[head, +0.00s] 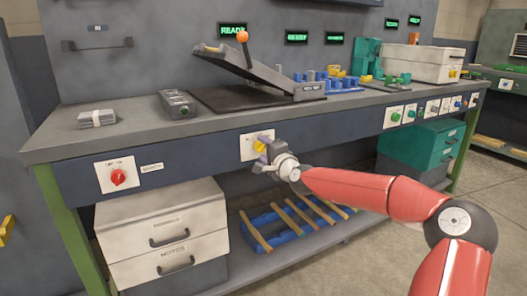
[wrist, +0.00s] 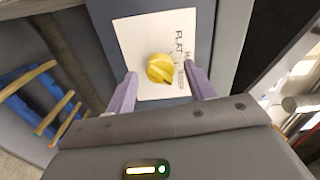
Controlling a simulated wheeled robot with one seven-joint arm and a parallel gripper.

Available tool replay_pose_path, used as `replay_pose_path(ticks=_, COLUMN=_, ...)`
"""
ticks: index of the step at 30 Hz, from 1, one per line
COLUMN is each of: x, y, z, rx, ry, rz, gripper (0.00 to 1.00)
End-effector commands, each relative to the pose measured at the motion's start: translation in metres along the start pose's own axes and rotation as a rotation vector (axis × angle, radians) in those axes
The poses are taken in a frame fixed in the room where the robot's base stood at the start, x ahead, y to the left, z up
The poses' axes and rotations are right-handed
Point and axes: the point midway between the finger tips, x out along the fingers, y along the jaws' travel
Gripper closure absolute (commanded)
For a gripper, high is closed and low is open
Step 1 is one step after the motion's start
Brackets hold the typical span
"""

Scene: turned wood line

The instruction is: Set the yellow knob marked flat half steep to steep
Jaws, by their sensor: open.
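The yellow knob (wrist: 160,68) sits on a white plate (wrist: 140,35) on the front of the bench. In the wrist view the word FLAT reads sideways on the plate, and another label beside it is partly covered by a finger. A dark mark shows on the knob's lower right edge; which setting it points to I cannot tell. My gripper (wrist: 160,80) is open, with one purple finger on each side of the knob and gaps between. In the head view my gripper (head: 264,147) is in front of the knob and partly hides it and the plate (head: 246,147).
A red knob (head: 118,176) on its own plate is further left on the bench front. Several small controls (head: 410,112) line the right. Drawers (head: 160,232) and a blue crate (head: 290,236) are below. A tilted press with an orange-tipped lever (head: 243,37) stands on top.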

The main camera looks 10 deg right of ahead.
Motion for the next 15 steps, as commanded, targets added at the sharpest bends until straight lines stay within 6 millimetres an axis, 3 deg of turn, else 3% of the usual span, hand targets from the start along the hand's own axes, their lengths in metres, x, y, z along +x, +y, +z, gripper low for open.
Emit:
replay_pose_path(ticks=9, x=-0.049, y=0.002, z=-0.001, rx=-0.001, ry=0.001, rz=0.002, gripper=0.46)
replay_pose_path(ticks=15, x=-0.068, y=0.001, z=0.0, rx=0.0, ry=0.0, rz=0.002, gripper=0.46)
